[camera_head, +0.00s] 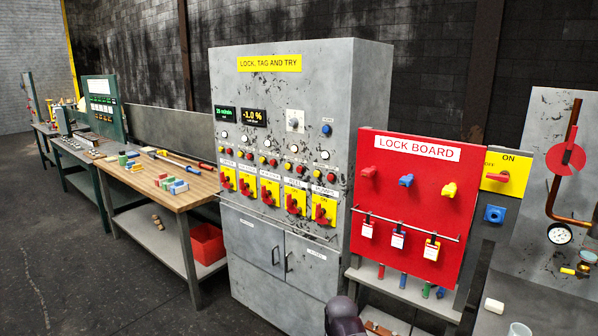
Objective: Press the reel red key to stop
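The grey control cabinet (290,75) stands upright in the middle of the head view under a yellow "LOCK, TAG AND TRY" sign. A row of small red and yellow keys runs across its front, above labelled yellow switches with red handles. The fourth label from the left seems to read "REEL" (295,184); the print is small. Above it sits a red key (300,170), beside a yellow one (288,167). Whether the key is pressed cannot be told. My gripper is not in view; a dark rounded part at the bottom edge seems to be my arm.
A red lock board (410,240) with hanging tags and coloured knobs stands right of the cabinet. A wooden workbench (185,195) with blocks and tools stands to the left. A gauge panel (545,120) is at far right. The floor (110,300) at front left is clear.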

